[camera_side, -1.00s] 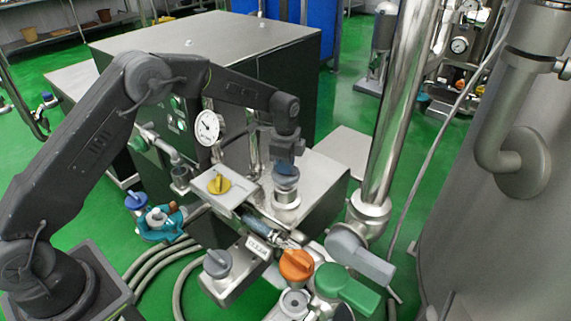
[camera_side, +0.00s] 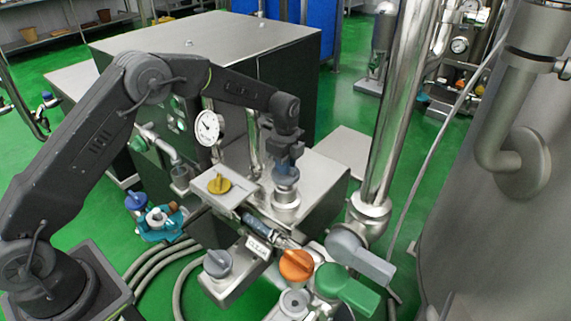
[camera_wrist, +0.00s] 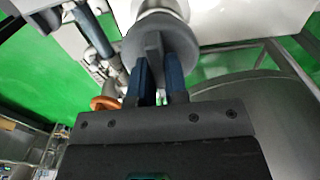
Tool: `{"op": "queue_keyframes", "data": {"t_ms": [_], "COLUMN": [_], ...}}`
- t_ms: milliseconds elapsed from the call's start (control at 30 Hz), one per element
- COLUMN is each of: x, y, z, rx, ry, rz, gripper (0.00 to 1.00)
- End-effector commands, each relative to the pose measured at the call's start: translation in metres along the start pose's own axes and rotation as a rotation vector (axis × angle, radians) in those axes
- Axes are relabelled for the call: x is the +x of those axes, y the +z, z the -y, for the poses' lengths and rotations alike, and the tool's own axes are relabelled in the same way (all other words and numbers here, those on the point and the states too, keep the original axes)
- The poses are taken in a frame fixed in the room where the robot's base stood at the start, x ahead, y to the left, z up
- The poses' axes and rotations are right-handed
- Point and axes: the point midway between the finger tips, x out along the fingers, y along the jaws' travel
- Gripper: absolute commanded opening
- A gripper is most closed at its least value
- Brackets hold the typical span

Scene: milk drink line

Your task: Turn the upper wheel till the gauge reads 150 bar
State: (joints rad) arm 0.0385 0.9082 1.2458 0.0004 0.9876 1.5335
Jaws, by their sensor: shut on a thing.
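The upper wheel (camera_side: 286,180) is a grey-blue round knob with a raised grip bar, on top of a metal valve post. My gripper (camera_side: 286,165) reaches down onto it from above. In the wrist view my gripper (camera_wrist: 158,66) has its two blue fingers on either side of the grip bar of the wheel (camera_wrist: 133,46), shut on it. The round pressure gauge (camera_side: 208,128), with a white dial, stands left of the wheel. Its dark needle shows, but the scale is too small to read.
A yellow knob (camera_side: 219,183) sits left of the wheel. A grey knob (camera_side: 217,263), an orange knob (camera_side: 296,265) and a green handle (camera_side: 346,289) are in front. A thick steel pipe (camera_side: 397,110) rises close on the right. A large steel cabinet (camera_side: 205,45) stands behind.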

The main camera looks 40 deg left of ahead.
Motion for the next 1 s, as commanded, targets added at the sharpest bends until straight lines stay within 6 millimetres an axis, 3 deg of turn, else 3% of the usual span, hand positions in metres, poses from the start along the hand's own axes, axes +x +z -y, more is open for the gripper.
{"op": "queue_keyframes", "data": {"t_ms": [100, 133, 400, 733, 1000], "x": [-0.001, -0.001, 0.0, -0.008, -0.06], "y": [-0.001, -0.001, -0.001, 0.0, 0.0], "z": [0.0, 0.0, 0.0, 0.001, 0.001], "rx": [-0.001, -0.001, -0.002, -0.002, -0.002], "ry": [-0.002, -0.002, -0.001, -0.003, -0.007], "rz": [-0.002, -0.003, -0.001, -0.001, -0.001], "gripper": [0.0, 0.16, 0.39, 0.39, 0.39]}}
